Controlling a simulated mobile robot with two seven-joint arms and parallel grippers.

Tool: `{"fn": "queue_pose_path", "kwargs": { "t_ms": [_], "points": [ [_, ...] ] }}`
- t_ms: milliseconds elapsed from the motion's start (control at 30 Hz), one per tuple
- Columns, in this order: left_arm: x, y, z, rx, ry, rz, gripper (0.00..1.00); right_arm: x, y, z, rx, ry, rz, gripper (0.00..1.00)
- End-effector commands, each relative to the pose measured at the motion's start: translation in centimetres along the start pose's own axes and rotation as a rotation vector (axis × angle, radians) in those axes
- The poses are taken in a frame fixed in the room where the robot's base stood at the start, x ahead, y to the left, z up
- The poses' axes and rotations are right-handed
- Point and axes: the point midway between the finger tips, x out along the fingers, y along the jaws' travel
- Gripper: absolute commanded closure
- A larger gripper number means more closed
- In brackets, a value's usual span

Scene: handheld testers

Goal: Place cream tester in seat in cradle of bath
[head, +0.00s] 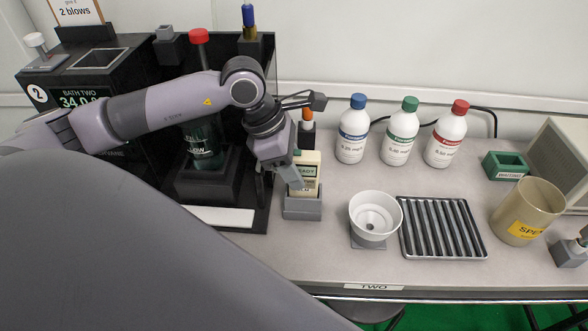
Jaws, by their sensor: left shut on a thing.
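The cream tester (311,172) stands upright, with a green top edge and a display that reads READY. Its lower end is at the grey cradle (303,209) on the counter beside the black bath; I cannot tell whether it is fully down in the seat. My left gripper (290,180) comes down from above on the tester's left side and is shut on it, hiding part of its left face. My right gripper is not in view.
The bath (75,88), marked BATH TWO, and a dark green cylinder (203,145) stand left. Three capped bottles (398,140) stand behind. A white cup (374,215), a ribbed tray (443,228) and a beige bin (528,211) lie right of the cradle.

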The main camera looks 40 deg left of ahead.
Motion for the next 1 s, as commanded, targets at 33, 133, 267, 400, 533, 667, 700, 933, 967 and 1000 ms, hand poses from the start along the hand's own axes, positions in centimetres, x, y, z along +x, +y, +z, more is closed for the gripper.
{"fn": "queue_pose_path", "kwargs": {
  "t_ms": [33, 133, 267, 400, 533, 667, 700, 933, 967, 1000],
  "points": [
    [0.5, 0.0, -0.2, 0.0, 0.0, 0.001, 1.0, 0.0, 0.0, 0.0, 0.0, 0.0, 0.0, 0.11],
    [0.6, 0.0, -0.2, 0.001, -0.002, 0.002, 1.0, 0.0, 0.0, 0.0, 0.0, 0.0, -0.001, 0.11],
    [0.6, 0.0, -0.2, 0.001, -0.002, 0.002, 1.0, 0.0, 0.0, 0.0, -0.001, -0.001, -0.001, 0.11],
    [1.0, 0.0, -0.4, 0.001, -0.002, 0.002, 1.0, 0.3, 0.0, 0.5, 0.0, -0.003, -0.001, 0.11],
    [0.8, 0.0, -0.3, 0.001, -0.001, 0.001, 0.4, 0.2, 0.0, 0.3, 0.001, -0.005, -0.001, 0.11],
    [0.8, 0.0, -0.3, 0.001, 0.0, 0.001, 0.4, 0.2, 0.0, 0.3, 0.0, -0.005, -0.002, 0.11],
    [0.8, 0.0, -0.3, 0.001, 0.0, 0.001, 0.4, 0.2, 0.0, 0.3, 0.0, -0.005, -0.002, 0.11],
    [-0.1, 0.1, -0.2, 0.001, -0.001, 0.004, 0.4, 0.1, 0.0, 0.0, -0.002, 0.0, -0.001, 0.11],
    [-0.6, 0.1, -0.2, 0.001, -0.001, 0.004, 0.4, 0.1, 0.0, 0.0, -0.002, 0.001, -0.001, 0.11],
    [-1.3, 0.1, -0.3, 0.0, -0.001, 0.006, 0.4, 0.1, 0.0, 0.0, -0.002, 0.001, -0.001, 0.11]
  ]
}}
